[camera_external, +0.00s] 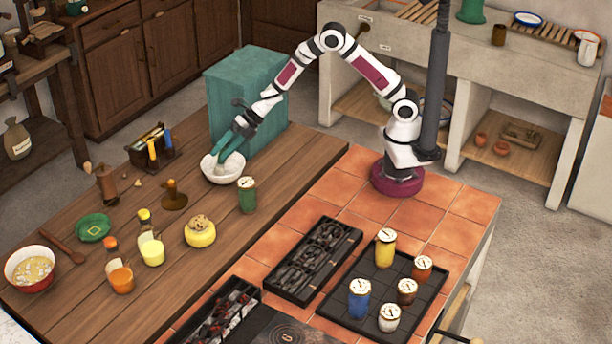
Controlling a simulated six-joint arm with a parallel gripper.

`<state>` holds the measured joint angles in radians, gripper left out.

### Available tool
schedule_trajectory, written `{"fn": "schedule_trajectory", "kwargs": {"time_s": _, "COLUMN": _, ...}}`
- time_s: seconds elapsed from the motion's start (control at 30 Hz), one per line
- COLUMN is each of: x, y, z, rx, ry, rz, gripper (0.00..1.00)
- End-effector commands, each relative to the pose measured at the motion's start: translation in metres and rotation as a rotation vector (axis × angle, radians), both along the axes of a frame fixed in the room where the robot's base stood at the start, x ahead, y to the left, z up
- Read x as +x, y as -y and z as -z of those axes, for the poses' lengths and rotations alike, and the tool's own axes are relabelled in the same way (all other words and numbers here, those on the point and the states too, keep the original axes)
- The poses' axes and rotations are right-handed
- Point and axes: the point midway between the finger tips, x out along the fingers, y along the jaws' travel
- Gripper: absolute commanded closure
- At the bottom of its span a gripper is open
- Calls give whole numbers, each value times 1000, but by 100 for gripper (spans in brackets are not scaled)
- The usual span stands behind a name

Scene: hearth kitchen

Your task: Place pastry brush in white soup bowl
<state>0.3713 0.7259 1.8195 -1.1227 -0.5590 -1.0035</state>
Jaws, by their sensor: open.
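The white soup bowl (209,174) stands upright on the wooden table, in front of the teal box. My gripper (225,148) points down over the bowl, with its teal fingers at or just above the rim. It is open. Something pale shows inside the bowl below the fingers, but I cannot tell whether it is the pastry brush. The fingers hide part of the bowl's inside. I cannot make out the pastry brush for certain anywhere else.
The teal box (245,95) stands close behind my gripper. A green-sided jar (247,197) is right of the bowl. A utensil caddy (160,160) stands to the left. Dark trays (313,262) lie on the tiles.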

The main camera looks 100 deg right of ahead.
Motion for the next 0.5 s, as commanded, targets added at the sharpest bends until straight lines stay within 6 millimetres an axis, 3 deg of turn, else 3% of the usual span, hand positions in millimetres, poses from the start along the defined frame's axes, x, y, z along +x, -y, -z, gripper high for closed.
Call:
{"fn": "schedule_trajectory", "kwargs": {"time_s": 0.23, "x": 0, "y": 0, "z": -1, "rx": 1, "ry": -1, "rz": 4, "gripper": 38}}
{"fn": "schedule_trajectory", "kwargs": {"time_s": 0.33, "x": -2, "y": -2, "z": -18, "rx": 35, "ry": -12, "rz": 107, "gripper": 38}}
{"fn": "schedule_trajectory", "kwargs": {"time_s": 0.43, "x": -25, "y": 13, "z": -61, "rx": 147, "ry": -55, "rz": 453, "gripper": 38}}
{"fn": "schedule_trajectory", "kwargs": {"time_s": 0.47, "x": -42, "y": 17, "z": -77, "rx": 212, "ry": -74, "rz": 613, "gripper": 38}}
{"fn": "schedule_trajectory", "kwargs": {"time_s": 0.5, "x": -76, "y": 19, "z": -97, "rx": 328, "ry": -108, "rz": 863, "gripper": 38}}
